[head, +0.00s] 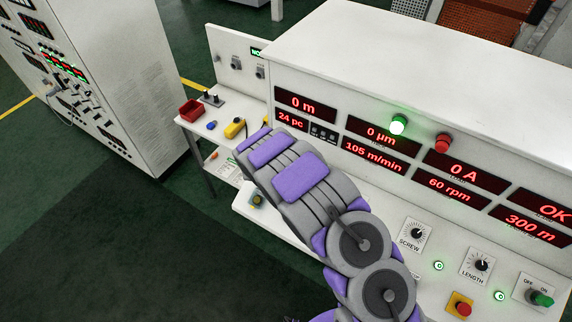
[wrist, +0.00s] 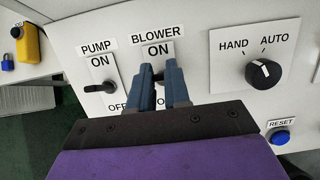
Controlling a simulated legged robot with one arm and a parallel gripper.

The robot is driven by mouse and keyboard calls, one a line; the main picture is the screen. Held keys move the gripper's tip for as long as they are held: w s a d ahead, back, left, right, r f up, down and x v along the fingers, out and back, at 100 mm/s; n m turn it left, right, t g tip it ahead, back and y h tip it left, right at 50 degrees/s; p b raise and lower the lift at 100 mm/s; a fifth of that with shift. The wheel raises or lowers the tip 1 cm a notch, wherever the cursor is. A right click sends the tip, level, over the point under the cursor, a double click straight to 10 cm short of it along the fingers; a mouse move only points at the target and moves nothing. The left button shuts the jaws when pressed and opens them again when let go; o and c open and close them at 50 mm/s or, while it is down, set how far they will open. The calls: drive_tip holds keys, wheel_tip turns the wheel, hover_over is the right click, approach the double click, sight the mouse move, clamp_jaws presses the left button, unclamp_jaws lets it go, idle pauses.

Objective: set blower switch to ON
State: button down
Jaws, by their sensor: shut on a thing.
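The blower switch plate (wrist: 152,52), labelled BLOWER with ON at its top, is in the middle of the wrist view. My gripper (wrist: 159,72) is in front of it, its two blue fingers reaching up to just below the ON label. The fingers are shut on the blower switch's lever, which they mostly hide. I cannot tell the lever's exact angle. The lower part of the plate is covered by the fingers. In the head view my arm hides the gripper and this switch.
The pump switch (wrist: 101,87) is close left of the fingers. The HAND/AUTO knob (wrist: 263,72) and blue RESET button (wrist: 282,136) are to the right. In the head view, a red bin (head: 191,109) and a yellow tool (head: 235,128) lie on the side bench.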

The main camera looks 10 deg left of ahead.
drive_tip(key=shift+w+a+r, duration=0.15)
drive_tip(key=shift+r, duration=0.05)
drive_tip(key=c, duration=1.1)
unclamp_jaws()
drive_tip(key=shift+f, duration=0.2)
drive_tip(key=shift+r, duration=0.1)
drive_tip(key=shift+s+r, duration=0.15)
drive_tip(key=shift+s, duration=0.1)
drive_tip(key=v, duration=0.5)
drive_tip(key=b+v, duration=0.1)
drive_tip(key=v, duration=1)
drive_tip(key=shift+s+a+r, duration=0.15)
drive_tip(key=shift+a+r, duration=0.1)
drive_tip(key=shift+a, duration=0.05)
